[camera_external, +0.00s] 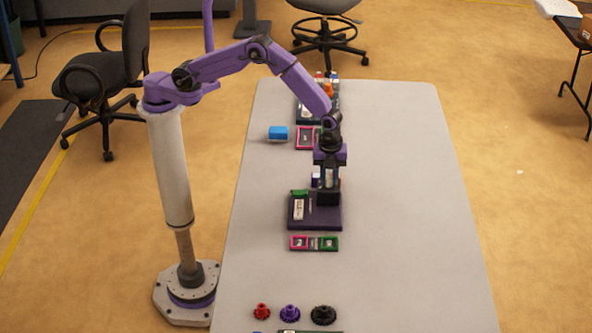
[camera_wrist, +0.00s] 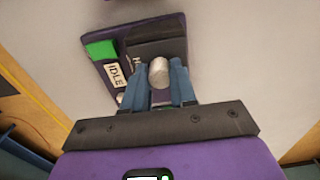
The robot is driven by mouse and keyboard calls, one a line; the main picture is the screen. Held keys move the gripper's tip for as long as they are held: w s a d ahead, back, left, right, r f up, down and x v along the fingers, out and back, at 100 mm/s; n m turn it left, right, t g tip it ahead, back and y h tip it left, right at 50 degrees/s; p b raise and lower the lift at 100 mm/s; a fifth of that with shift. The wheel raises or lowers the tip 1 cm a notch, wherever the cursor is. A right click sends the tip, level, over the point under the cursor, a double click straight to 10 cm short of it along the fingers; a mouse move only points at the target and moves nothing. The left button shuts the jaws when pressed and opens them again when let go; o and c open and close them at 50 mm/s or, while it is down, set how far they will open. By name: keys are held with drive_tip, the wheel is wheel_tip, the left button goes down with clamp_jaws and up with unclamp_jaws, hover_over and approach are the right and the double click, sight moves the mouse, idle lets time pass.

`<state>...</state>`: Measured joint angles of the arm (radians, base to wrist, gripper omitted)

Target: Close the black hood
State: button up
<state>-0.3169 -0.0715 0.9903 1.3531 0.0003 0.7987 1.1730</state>
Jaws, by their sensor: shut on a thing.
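The black hood (camera_wrist: 155,45) shows as a dark panel on a purple base (camera_wrist: 103,68) in the wrist view. In the outside view the purple base (camera_external: 300,222) lies on the table, and the dark hood (camera_external: 328,198) is mostly under my gripper. My gripper (camera_wrist: 160,88) points down at it, its two blue-grey fingers shut on a silver round knob (camera_wrist: 158,70) in front of the dark panel. Whether the knob is joined to the hood and how far the hood is open, I cannot tell.
On the base are a green block (camera_wrist: 101,50) and a label reading IDLE (camera_wrist: 115,74). A pink and green tray (camera_external: 314,243) lies nearer the camera. The table's right side is clear.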

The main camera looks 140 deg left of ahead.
drive_tip(key=shift+a, duration=0.1)
drive_tip(key=o, duration=0.6)
drive_tip(key=shift+r, duration=0.1)
drive_tip(key=shift+r, duration=2.9)
